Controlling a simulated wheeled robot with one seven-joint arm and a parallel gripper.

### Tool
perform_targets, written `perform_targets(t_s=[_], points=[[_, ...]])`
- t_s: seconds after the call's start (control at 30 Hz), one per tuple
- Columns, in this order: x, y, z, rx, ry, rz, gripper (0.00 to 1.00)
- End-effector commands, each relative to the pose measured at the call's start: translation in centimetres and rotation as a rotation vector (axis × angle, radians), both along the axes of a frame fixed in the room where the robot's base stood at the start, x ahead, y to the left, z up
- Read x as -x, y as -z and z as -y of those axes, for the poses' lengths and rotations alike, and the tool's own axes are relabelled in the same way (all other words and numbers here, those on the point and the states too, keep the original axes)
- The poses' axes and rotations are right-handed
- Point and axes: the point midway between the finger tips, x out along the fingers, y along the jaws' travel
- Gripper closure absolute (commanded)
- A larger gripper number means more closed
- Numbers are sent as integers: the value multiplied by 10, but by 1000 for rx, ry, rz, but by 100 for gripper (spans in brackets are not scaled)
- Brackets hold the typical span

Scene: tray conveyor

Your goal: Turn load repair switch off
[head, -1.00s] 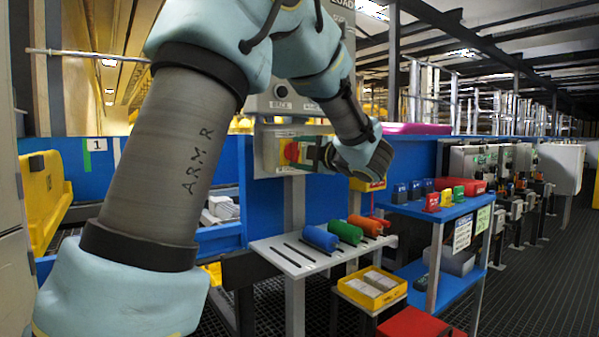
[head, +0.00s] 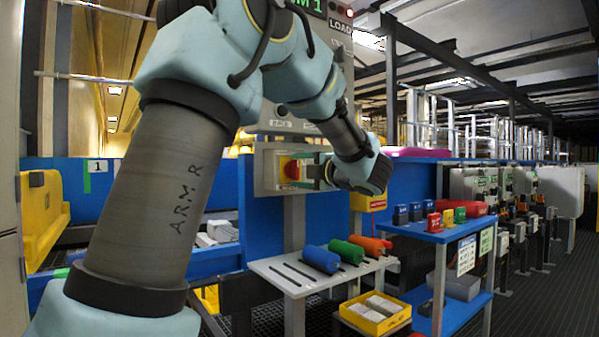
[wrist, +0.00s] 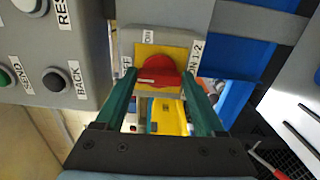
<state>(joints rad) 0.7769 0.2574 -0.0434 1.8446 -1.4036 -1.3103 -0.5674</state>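The switch is a red rotary knob (wrist: 157,70) on a yellow square plate (wrist: 146,53), on the face of a grey box. The word ON shows above it, and a partly hidden label, probably OFF, is at its left. In the head view the red knob (head: 288,168) is partly covered by my fingers. My gripper (wrist: 159,78) has two green fingers, apart, one on each side of the knob. A small gap seems to show beside the knob; contact is unclear. The gripper (head: 297,170) reaches the box from the right in the head view.
A grey button panel (wrist: 45,50) with SEND and BACK labels is close at the left of the wrist view. Below the box, a white rack (head: 290,277) holds coloured cylinders. A blue shelf (head: 430,232) stands right. A yellow bin (head: 375,313) is low down.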

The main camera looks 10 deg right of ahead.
Motion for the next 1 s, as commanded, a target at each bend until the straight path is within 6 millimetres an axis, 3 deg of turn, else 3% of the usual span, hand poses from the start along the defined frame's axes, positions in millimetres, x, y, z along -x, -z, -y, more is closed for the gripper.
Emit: perform_targets(t_s=[0.03,0.2,0.57,1.0], points=[[0,0,0,-1,0,0,22],[0,0,0,-1,0,0,3],[6,-1,4,-2,2,1,3],[77,0,38,-2,4,0,3]])
